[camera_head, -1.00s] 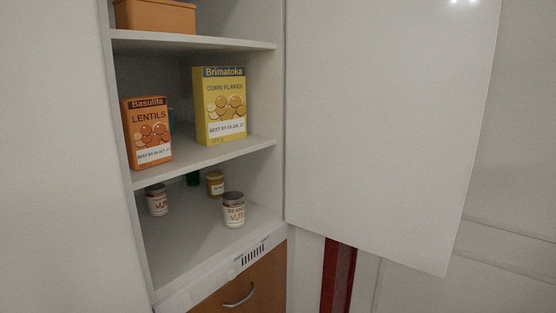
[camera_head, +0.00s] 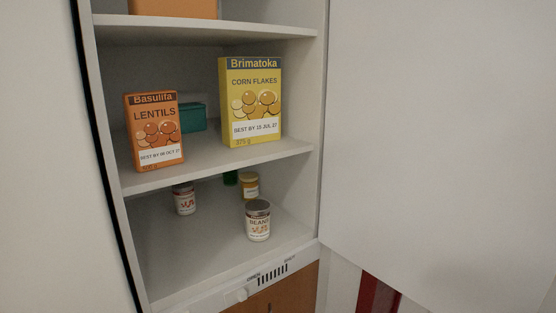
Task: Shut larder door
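The larder door (camera_head: 435,130) is a plain white panel. It stands wide open, hinged on the right side of the larder, and runs out of the picture at the right. The larder (camera_head: 215,27) is a white cupboard with its shelves exposed. My gripper is not in view, so its place relative to the door and its state are hidden.
An orange lentils box (camera_head: 155,131), a yellow corn flakes box (camera_head: 252,103) and a teal box (camera_head: 192,117) stand on the middle shelf. Tins (camera_head: 258,220) and jars (camera_head: 249,186) stand below. A wooden drawer front (camera_head: 275,291) is underneath. A red post (camera_head: 377,296) shows below the door.

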